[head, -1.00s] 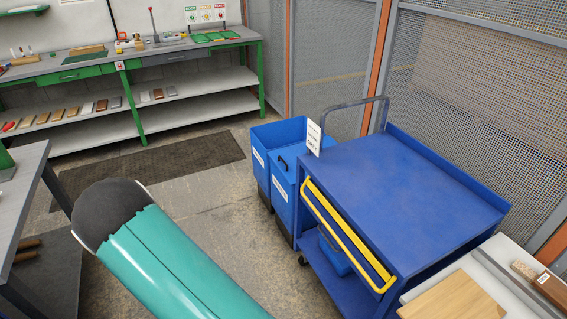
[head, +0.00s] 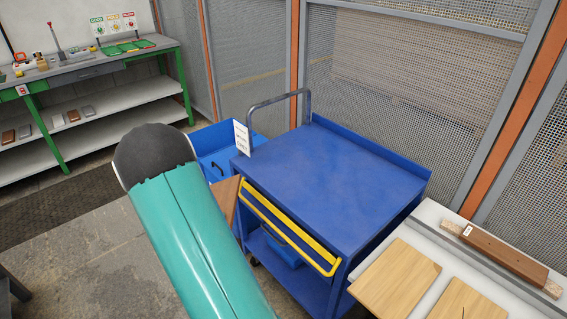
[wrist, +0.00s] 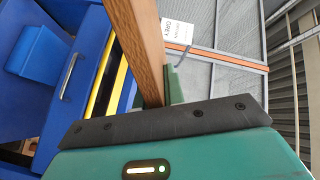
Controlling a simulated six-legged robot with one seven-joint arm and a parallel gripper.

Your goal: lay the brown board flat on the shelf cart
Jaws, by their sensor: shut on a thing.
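The brown board (wrist: 148,48) is held on edge in my gripper (wrist: 160,92) and rises out of the jaws in the wrist view. In the head view a corner of the board (head: 226,197) shows past my teal arm, at the left front of the cart; the arm hides the rest of it and the gripper. The shelf cart (head: 330,175) is blue, with a bare top, a raised rim at the back and a yellow bar on its front. The cart also shows in the wrist view (wrist: 110,40).
Blue bins (head: 212,140) stand left of the cart, and a white sign (head: 242,138) stands at its corner. A grey-topped table with light boards (head: 395,278) is at the lower right. A mesh fence (head: 400,75) is behind. A green-legged workbench (head: 90,75) is at the far left.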

